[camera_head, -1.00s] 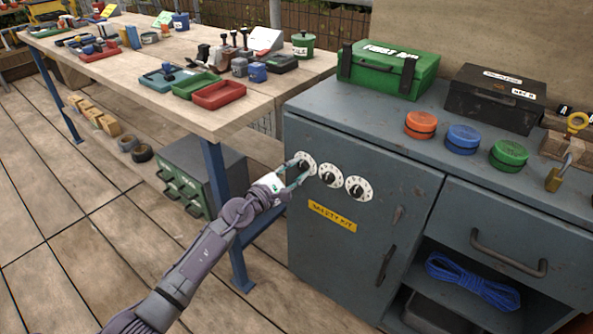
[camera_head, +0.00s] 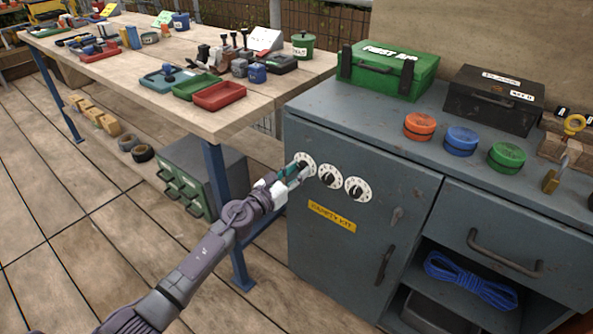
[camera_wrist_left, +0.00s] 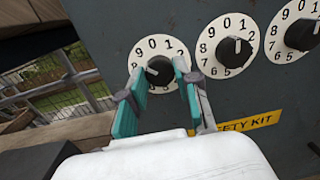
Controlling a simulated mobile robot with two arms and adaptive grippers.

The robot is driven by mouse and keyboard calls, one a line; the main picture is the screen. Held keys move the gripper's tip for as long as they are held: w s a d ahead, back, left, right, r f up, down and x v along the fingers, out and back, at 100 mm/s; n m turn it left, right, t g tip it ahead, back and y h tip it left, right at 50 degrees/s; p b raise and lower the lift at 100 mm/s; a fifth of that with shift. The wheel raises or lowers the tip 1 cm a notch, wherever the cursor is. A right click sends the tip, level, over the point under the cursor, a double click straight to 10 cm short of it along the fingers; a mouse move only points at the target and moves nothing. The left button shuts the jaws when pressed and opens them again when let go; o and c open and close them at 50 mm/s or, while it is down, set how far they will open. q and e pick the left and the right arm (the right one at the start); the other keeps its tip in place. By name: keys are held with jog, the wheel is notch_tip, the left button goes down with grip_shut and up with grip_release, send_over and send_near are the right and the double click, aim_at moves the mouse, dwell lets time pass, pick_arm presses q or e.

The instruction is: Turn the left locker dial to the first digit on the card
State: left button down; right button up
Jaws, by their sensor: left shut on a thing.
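The left dial (camera_head: 305,164) is a white numbered disc with a black knob on the grey-blue locker door, leftmost of three in a row. It also shows in the wrist view (camera_wrist_left: 173,46). My left gripper (camera_wrist_left: 159,69) has its teal fingers on either side of the knob (camera_wrist_left: 159,73), shut on it. In the head view the gripper (camera_head: 299,168) partly covers this dial. The knob's exact pointing is hard to read. The middle dial (camera_head: 328,174) and right dial (camera_head: 357,189) are untouched. No card with readable digits shows. My right gripper is out of view.
A yellow "SAFETY KIT" label (camera_head: 332,216) is below the dials, with a door handle (camera_head: 385,265) lower right. The cabinet top holds a green first aid box (camera_head: 388,70), a black box (camera_head: 495,98) and coloured round tins. A workbench (camera_head: 130,75) stands left.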

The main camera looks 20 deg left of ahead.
pick_arm(q)
jog(key=shift+n, duration=1.6)
jog(key=shift+n+p, duration=0.4)
jog(key=shift+n, duration=1.4)
jog(key=n+p, duration=0.1)
jog(key=n, duration=0.3)
jog(key=shift+p, duration=0.3)
jog(key=shift+n+t+y, duration=0.3)
jog(key=shift+n+y, duration=0.1)
jog(key=shift+n, duration=0.7)
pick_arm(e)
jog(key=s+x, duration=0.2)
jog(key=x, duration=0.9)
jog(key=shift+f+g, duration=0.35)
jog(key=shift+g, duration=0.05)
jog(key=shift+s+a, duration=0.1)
pick_arm(q)
jog(key=shift+f, duration=0.1)
jog(key=c, duration=0.8)
grip_release()
